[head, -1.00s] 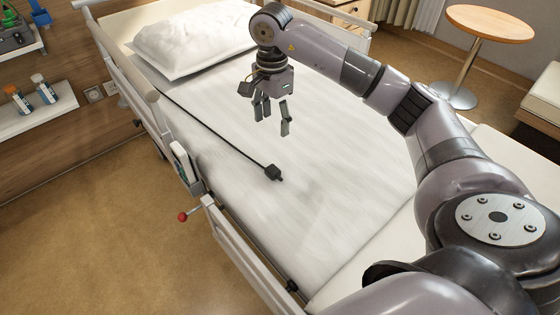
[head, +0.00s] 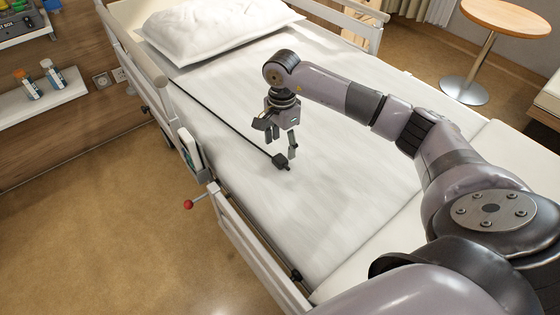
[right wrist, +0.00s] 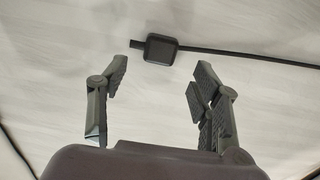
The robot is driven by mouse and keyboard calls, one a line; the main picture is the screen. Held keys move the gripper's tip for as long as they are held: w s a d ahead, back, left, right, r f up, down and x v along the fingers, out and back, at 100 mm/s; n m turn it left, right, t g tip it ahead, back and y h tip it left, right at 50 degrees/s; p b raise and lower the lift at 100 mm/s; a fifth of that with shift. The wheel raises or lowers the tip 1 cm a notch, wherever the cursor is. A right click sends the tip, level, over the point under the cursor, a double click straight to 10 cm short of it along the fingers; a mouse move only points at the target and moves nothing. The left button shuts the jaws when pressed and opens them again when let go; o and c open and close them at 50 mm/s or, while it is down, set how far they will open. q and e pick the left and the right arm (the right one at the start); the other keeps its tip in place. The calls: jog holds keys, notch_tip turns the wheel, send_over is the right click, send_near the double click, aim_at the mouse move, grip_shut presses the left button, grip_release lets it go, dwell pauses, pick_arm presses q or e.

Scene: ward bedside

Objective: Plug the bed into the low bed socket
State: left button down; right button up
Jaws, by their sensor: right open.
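The black bed plug (head: 281,161) lies on the white sheet at the end of its black cable (head: 222,125), which runs up to the bed's left rail. My right gripper (head: 280,146) is open and empty, pointing down just above and behind the plug in the head view. In the right wrist view the plug (right wrist: 161,49) lies beyond the spread fingers (right wrist: 158,78), apart from them, with its cable going right. Two wall sockets show low on the wood panel: one round-faced (head: 101,80) and one paler (head: 121,74), partly behind the bed rail. My left gripper is out of view.
The bed (head: 330,190) has a pillow (head: 215,28) at its head and side rails (head: 243,235). A red-knobbed lever (head: 188,204) sticks out on the left. A wall shelf (head: 50,100) holds bottles. A round table (head: 505,17) stands at the back right. Floor left of the bed is clear.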

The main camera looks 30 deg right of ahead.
aim_at(282, 157)
jog(key=shift+f, duration=0.45)
notch_tip(282, 157, down, 4)
jog(key=shift+f, duration=0.15)
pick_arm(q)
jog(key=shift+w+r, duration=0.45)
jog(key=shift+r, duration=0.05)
pick_arm(e)
jog(key=shift+c, duration=0.2)
jog(key=c, duration=0.5)
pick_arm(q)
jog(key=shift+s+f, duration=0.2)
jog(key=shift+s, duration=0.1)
pick_arm(e)
jog(key=c, duration=0.6)
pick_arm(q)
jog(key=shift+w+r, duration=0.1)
